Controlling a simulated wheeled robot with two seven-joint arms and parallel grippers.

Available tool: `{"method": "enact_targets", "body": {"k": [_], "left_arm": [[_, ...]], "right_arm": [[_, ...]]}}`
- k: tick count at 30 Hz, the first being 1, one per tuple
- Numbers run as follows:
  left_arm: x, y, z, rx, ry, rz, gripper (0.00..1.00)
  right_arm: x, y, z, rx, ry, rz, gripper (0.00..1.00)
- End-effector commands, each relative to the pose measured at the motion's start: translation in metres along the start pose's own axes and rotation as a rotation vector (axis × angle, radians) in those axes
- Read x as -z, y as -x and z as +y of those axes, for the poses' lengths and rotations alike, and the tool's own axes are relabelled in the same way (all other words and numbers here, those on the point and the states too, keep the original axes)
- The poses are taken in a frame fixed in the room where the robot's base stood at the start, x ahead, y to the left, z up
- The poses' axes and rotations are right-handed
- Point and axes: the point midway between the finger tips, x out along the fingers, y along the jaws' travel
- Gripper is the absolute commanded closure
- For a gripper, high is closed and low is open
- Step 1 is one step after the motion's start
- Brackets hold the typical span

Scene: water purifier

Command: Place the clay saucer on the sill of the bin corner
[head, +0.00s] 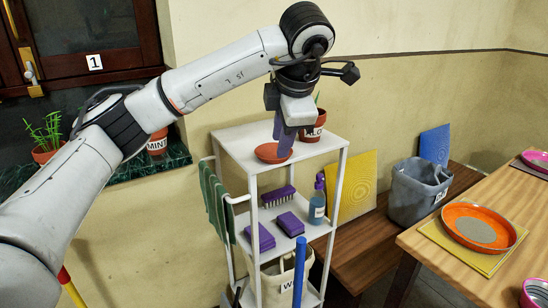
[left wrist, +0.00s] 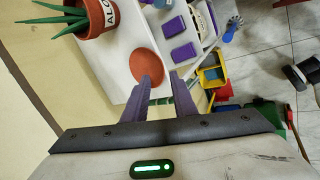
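The clay saucer (head: 268,154) is a shallow orange-brown dish on the top board of a white shelf rack. My left gripper (head: 285,148) points down at the saucer's right side, its purple fingers overlapping its edge in the head view. In the left wrist view the saucer (left wrist: 147,64) lies just beyond the fingertips (left wrist: 164,80), which stand apart with a gap between them. A grey bin (head: 415,195) stands on a low brown wooden ledge (head: 365,250) by the wall; I cannot tell which part is the sill. My right gripper is not in view.
An aloe pot (head: 313,130) stands behind the saucer on the rack. Yellow (head: 357,185) and blue (head: 435,145) panels lean near the bin. A wooden table (head: 450,265) with plates stands at right.

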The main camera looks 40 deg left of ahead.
Motion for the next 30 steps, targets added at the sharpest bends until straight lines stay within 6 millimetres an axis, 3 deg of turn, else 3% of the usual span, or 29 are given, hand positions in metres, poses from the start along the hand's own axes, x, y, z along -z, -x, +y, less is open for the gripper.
{"method": "enact_targets", "body": {"k": [10,19,24,30], "left_arm": [[-0.002,-0.045,-0.004,0.002,0.0,0.001,0.75],[-0.002,-0.051,-0.004,0.001,-0.001,-0.001,0.75],[-0.002,-0.051,-0.004,0.001,-0.001,-0.001,1.0],[-0.002,-0.051,-0.004,0.001,-0.001,-0.001,1.0]], "right_arm": [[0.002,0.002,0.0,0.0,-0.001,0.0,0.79],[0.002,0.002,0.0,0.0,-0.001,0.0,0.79],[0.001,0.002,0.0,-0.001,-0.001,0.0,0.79],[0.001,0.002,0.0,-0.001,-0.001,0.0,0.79]]}}
